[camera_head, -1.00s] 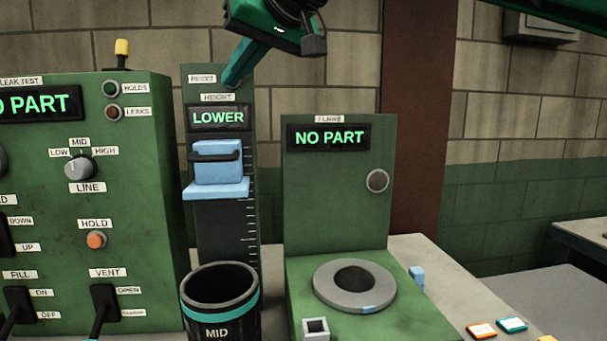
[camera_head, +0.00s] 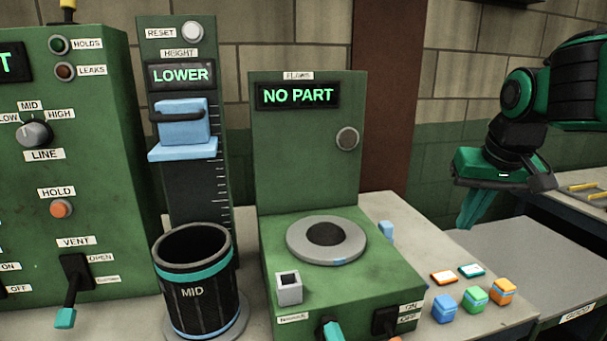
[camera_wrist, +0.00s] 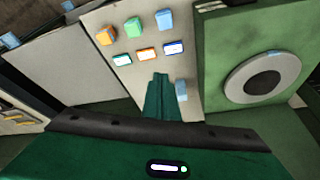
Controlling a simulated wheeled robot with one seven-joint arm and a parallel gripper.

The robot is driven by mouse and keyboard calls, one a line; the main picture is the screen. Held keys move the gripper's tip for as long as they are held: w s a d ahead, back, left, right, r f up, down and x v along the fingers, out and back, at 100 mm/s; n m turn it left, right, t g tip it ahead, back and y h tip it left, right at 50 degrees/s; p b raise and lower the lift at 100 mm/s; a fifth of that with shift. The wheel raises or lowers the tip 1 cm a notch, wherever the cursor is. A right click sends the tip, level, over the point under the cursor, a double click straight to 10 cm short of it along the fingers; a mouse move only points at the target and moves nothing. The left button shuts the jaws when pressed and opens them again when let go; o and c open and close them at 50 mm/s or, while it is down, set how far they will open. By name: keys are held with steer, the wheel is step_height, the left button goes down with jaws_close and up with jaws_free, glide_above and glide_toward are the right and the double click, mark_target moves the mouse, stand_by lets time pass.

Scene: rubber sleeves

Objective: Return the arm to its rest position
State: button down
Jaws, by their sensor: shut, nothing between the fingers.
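My gripper (camera_head: 468,215) is at the right in the head view, with its teal fingers together and pointing down, nothing between them. It hangs in the air over the gap beyond the bench's right side, apart from the machines. In the wrist view the shut fingers (camera_wrist: 161,90) show in front of the bench top. My dark and green arm reaches in from the right edge of the head view.
The flaws machine (camera_head: 300,160) reads NO PART. The height gauge (camera_head: 183,130) reads LOWER, with a black MID sleeve (camera_head: 192,290) before it. Blue, green and orange blocks (camera_head: 474,298) stand on the bench's right. A grey surface (camera_head: 540,255) lies beyond.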

steer(key=s+d+f+m+g, duration=0.2)
steer(key=s+d+f, duration=0.2)
steer(key=s+f, duration=0.3)
steer(key=s+d+f+m+g, duration=0.2)
steer(key=s+d+f, duration=0.3)
steer(key=s, duration=1)
step_height(320, 180, down, 4)
steer(key=shift+s+d+r+y, duration=0.2)
steer(key=shift+s+d+y, duration=0.1)
steer(key=shift+s, duration=0.1)
steer(key=shift+w+f+g, duration=0.2)
steer(key=shift+w+g, duration=0.1)
steer(key=shift+w, duration=0.35)
